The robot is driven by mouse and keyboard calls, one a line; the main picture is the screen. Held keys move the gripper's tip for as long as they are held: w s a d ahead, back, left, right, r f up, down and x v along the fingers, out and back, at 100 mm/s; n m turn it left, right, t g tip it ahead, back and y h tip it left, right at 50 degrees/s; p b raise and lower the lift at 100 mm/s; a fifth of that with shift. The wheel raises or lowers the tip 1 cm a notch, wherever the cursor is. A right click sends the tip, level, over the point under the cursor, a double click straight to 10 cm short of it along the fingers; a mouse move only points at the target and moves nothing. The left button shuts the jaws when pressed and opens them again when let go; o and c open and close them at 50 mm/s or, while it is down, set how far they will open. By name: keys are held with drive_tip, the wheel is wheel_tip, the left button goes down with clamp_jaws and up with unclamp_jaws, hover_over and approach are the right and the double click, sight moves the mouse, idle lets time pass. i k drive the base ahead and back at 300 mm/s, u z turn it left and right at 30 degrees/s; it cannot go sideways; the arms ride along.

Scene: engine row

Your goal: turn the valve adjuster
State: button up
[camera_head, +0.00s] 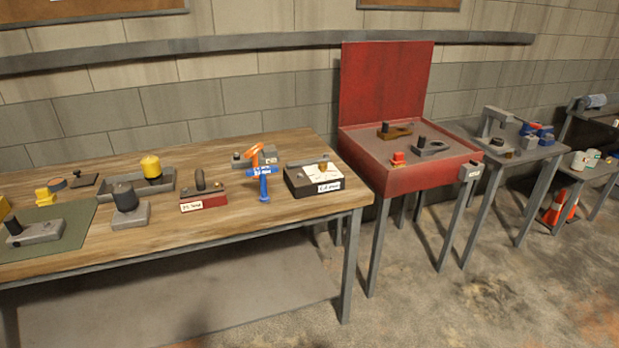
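No part is clearly readable as the valve adjuster, and the small labels are too blurred to read. Candidates stand on the wooden bench (240,222). A blue upright piece (263,184) with a white label stands near its right part, with an orange piece (255,155) above and behind it. Left of it is a red block (205,201) with a dark upright knob (200,180). Right of it is a black box (314,181) with a white top and a small brown knob (323,167). My gripper is not in view.
Further left are a dark cylinder on a grey block (125,198), a yellow-capped part (151,167) in a grey tray, and a green mat (74,222). A red open-lid table (402,181) and grey tables (548,150) stand right. The floor in front (440,310) is clear.

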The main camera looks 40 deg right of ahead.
sight(322, 165)
drive_tip(key=z, duration=0.9)
drive_tip(key=k, duration=1)
drive_tip(key=z, duration=0.25)
drive_tip(key=i, duration=1)
drive_tip(key=z, duration=0.05)
